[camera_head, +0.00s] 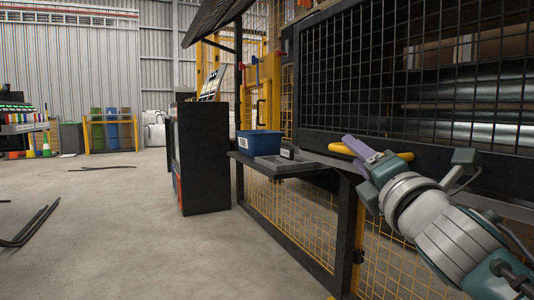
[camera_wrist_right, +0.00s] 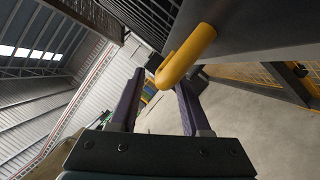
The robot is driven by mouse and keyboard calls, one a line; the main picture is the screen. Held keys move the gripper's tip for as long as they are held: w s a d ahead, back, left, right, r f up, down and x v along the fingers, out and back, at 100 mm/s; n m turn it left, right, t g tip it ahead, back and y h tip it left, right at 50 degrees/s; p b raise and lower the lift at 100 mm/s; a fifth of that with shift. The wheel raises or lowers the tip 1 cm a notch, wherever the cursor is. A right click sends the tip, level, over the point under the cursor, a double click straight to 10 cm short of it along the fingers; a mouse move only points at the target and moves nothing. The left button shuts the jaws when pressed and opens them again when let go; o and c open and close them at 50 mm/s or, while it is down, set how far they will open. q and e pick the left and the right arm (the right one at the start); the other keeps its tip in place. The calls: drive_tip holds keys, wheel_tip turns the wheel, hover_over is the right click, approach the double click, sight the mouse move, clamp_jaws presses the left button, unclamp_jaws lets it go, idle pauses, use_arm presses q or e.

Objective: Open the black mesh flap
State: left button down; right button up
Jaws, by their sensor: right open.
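The black mesh flap (camera_head: 340,72) fills the upper right of the head view, a dark frame with a wire grid. It hangs down in front of a machine bay with metal rollers. A yellow bar handle (camera_head: 397,156) is at its lower edge. My right gripper (camera_head: 360,150) is at the left end of this handle, with its purple fingers apart. My left gripper is out of view.
A grey ledge (camera_head: 290,166) with a blue bin (camera_head: 259,142) stands left of the flap, above yellow mesh guarding (camera_head: 300,220). A black cabinet (camera_head: 204,155) stands farther left. The concrete floor (camera_head: 120,220) is mostly open, with dark bars (camera_head: 30,229) at the left.

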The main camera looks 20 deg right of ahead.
drive_tip(key=shift+x, duration=1.4)
drive_tip(key=shift+c, duration=0.3)
clamp_jaws()
